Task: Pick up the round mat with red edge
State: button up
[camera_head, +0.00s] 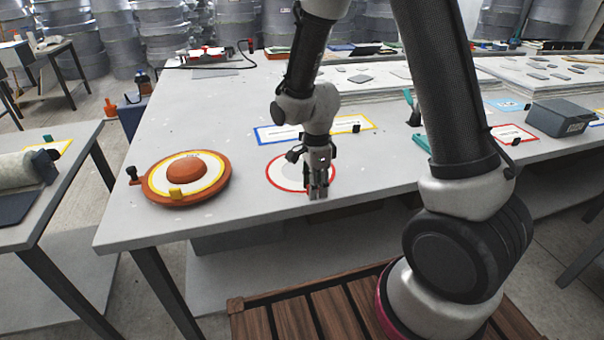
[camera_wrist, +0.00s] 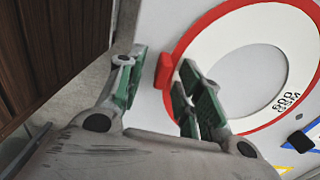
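The round mat with red edge (camera_head: 275,173) lies flat on the grey table near its front edge, partly hidden behind my gripper. In the wrist view the mat (camera_wrist: 300,38) has a red rim, a white band, a grey centre and printed black lettering. A red tab (camera_wrist: 164,70) stands at its rim. My gripper (camera_head: 318,192) points down at the mat's right front side. In the wrist view my gripper (camera_wrist: 160,64) is open, with the red tab showing between its green-padded fingers. I cannot tell whether either finger touches the tab.
An orange round mould with a yellow-edged ring (camera_head: 186,178) sits on the table to the left. A blue-edged rectangular mat (camera_head: 278,134) and a yellow-edged one (camera_head: 352,124) lie behind. A grey box (camera_head: 560,118) stands at the right. The table's front edge is close.

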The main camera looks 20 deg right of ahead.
grip_shut()
jog(key=shift+r, duration=0.15)
notch_tip(320, 180, up, 10)
jog(key=shift+f, duration=0.1)
dwell(0.3)
